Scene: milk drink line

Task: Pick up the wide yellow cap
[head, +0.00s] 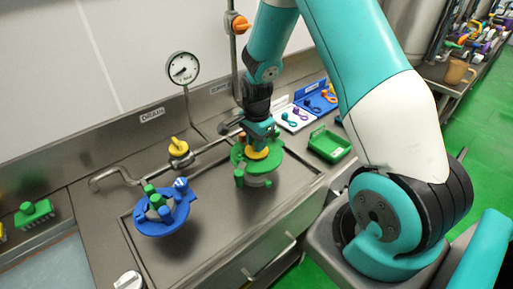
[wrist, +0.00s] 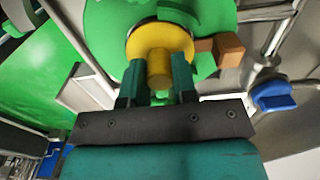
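The wide yellow cap (head: 257,154) sits on a green round plate (head: 276,164) on the steel counter. In the wrist view the yellow cap (wrist: 160,48) shows a broad round flange with a knob pointing towards me. My gripper (head: 259,142) is right over the cap in the head view. In the wrist view my gripper's fingers (wrist: 157,76) stand on either side of the knob. A narrow strip of flange shows between the left finger and the knob, so the fingers look open; contact on the right is unclear.
A brown block (wrist: 229,49) is close right of the cap. A blue round holder (head: 140,228) with blue and green pegs stands left. A yellow valve handle (head: 178,146) is on the pipe behind. A green tray (head: 328,144) is at right. Counter between the holders is clear.

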